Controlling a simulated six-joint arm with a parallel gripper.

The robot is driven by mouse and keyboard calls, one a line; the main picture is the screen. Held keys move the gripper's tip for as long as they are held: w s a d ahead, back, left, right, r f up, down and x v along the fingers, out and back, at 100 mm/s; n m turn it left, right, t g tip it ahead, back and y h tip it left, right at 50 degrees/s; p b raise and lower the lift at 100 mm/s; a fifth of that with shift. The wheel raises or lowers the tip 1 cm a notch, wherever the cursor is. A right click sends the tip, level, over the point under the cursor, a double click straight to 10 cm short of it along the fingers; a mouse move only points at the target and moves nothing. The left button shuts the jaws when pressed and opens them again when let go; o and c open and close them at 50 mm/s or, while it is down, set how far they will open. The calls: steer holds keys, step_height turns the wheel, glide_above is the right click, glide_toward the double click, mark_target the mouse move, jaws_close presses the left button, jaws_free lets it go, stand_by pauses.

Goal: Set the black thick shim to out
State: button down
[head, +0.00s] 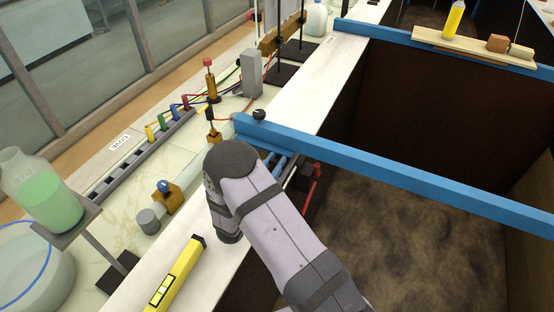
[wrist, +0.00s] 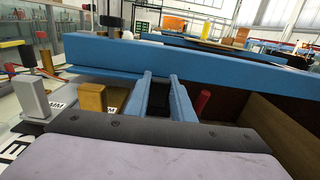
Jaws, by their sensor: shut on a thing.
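My gripper (head: 278,160) reaches in under the near edge of the blue beam. In the wrist view its two blue fingers (wrist: 160,82) point at the beam's underside. They are shut on a dark piece between them, which I take to be the black thick shim (wrist: 159,100). Only a little of it shows between the fingers, and its far end is hidden. I cannot tell how far it sits under the beam.
The blue beam (head: 400,178) crosses above a brown pit. A red handle (head: 317,171) stands right of my fingers. A black knob (head: 259,115) sits at the beam's left end. A yellow level (head: 177,277) lies on the white ledge. A bottle of green liquid (head: 48,200) stands left.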

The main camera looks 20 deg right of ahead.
steer(key=v, duration=0.4)
steer(key=shift+s+a+b, duration=0.15)
steer(key=shift+a+b, duration=0.1)
steer(key=shift+b, duration=0.05)
steer(key=shift+d+f, duration=0.1)
steer(key=c, duration=1.9)
jaws_free()
steer(key=shift+c, duration=0.2)
steer(key=o, duration=0.4)
steer(key=shift+s, duration=0.1)
